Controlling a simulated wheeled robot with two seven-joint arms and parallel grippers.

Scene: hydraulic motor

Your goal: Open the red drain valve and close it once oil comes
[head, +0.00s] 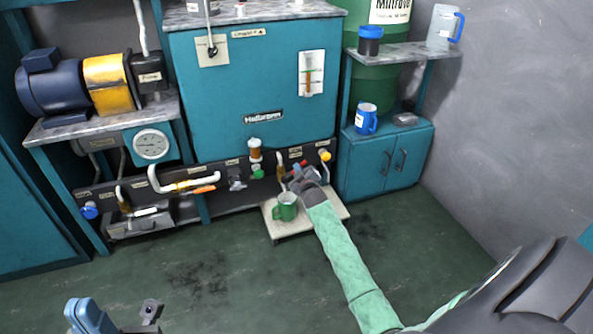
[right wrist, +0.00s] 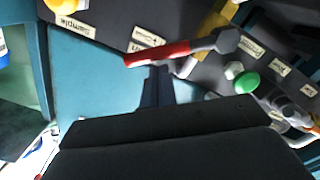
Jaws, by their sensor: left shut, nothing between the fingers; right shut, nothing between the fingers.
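The red drain valve lever (right wrist: 157,53) lies roughly crosswise in the right wrist view, joined to a grey hub (right wrist: 226,41). In the head view it is small and partly hidden behind my right gripper (head: 297,177). My right gripper is shut and empty. Its narrow blue fingers (right wrist: 157,78) end right at the lever's red part; I cannot tell whether they touch it. A green mug (head: 286,206) stands below the valve panel on a low pale stand (head: 330,207). I cannot see any oil running. My left gripper (head: 78,304) is shut at the lower left, away from everything.
A green knob (right wrist: 247,83) sits beside the lever; a yellow knob (head: 325,155) is to its right in the head view. Orange-handled pipework (head: 190,187) runs left. A teal cabinet (head: 385,160) stands right of the valve. The floor in front is clear.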

